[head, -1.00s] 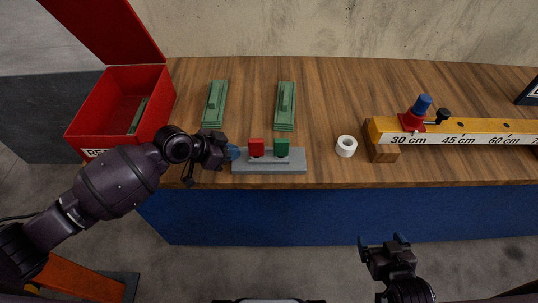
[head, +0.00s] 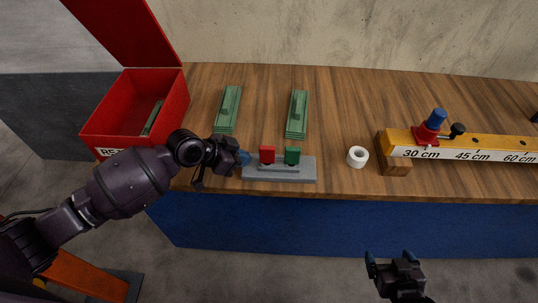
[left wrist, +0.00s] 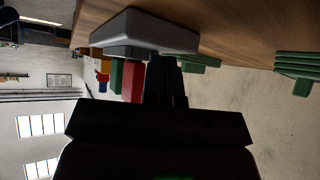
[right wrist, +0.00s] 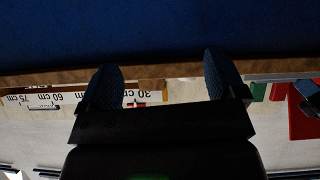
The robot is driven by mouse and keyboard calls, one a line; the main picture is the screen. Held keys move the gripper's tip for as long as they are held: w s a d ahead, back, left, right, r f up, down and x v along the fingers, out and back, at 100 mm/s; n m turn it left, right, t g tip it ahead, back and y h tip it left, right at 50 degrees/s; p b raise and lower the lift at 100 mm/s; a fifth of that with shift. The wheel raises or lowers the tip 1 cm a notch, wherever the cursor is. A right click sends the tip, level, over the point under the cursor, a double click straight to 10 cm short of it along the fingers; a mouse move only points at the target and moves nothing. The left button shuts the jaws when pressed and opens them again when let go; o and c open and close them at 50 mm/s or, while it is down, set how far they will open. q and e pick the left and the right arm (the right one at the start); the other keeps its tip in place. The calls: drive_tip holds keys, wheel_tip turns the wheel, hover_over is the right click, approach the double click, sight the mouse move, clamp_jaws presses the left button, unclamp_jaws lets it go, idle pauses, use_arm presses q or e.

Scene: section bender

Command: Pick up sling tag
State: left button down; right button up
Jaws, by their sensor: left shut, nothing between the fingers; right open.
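No tag can be made out with certainty. Two green flat stacks, one on the left (head: 228,109) and one on the right (head: 297,114), lie on the wooden bench, each with a small raised piece on top. Another green piece (head: 152,117) lies in the open red box (head: 103,125). My left gripper (head: 244,158) is shut and empty at the left end of a grey base (head: 280,175) bearing a red block (head: 267,154) and a green block (head: 292,155). Contact cannot be told. My right gripper (head: 391,257) is open and empty in front of the bench.
A white ring (head: 357,157) stands near the bench's front edge. To its right is a yellow beam (head: 480,143) with a centimetre scale and a red and blue slider (head: 432,126).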

drive_tip(key=shift+w, duration=0.25)
